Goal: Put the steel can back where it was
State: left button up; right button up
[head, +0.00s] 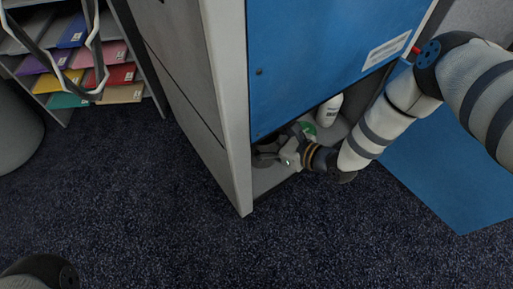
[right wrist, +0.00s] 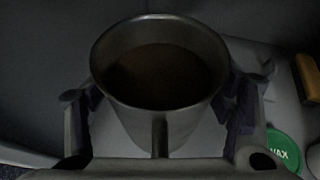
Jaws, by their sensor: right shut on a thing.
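The steel can (right wrist: 162,125) stands upright between the fingers of my right gripper (right wrist: 160,105) in the right wrist view. It is open at the top, dark inside, with a handle-like strip on its near side. The two fingers press on it from left and right. In the head view my right gripper (head: 283,152) reaches into the low compartment under the blue panel. The can is mostly hidden there by the gripper and shadow. I cannot tell whether its base touches the shelf.
A pale shelf floor (head: 268,178) lies under the gripper. A green-lidded tin (right wrist: 284,148) and an orange-brown block (right wrist: 308,76) sit right of the can. A white bottle (head: 329,110) stands behind. The blue panel (head: 315,55) hangs above; a grey side wall (head: 228,110) borders the left.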

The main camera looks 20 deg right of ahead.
jog(key=f+b, duration=0.1)
jog(key=w+f+b, duration=0.1)
jog(key=f, duration=0.1)
jog(key=w+a+f+b, duration=0.1)
jog(key=f, duration=0.1)
jog(key=shift+f, duration=0.1)
pick_arm(q)
jog(key=shift+w+d+f, duration=0.1)
jog(key=shift+f, duration=0.5)
jog(key=shift+w+d+f, duration=0.1)
jog(key=shift+f, duration=0.5)
pick_arm(e)
jog(key=shift+d, duration=0.1)
jog(key=o, duration=1.6)
jog(key=shift+f, duration=0.1)
jog(key=shift+o, duration=0.2)
jog(key=shift+s+d+r+p, duration=0.15)
jog(key=shift+s+r+p, duration=0.1)
jog(key=shift+s+p, duration=0.1)
pick_arm(q)
jog(key=r+p, duration=0.2)
jog(key=p, duration=0.1)
jog(key=r+p, duration=0.2)
jog(key=shift+s+a, duration=0.15)
jog(key=shift+a, duration=0.15)
pick_arm(e)
jog(key=v, duration=1.1)
jog(key=shift+s, duration=0.15)
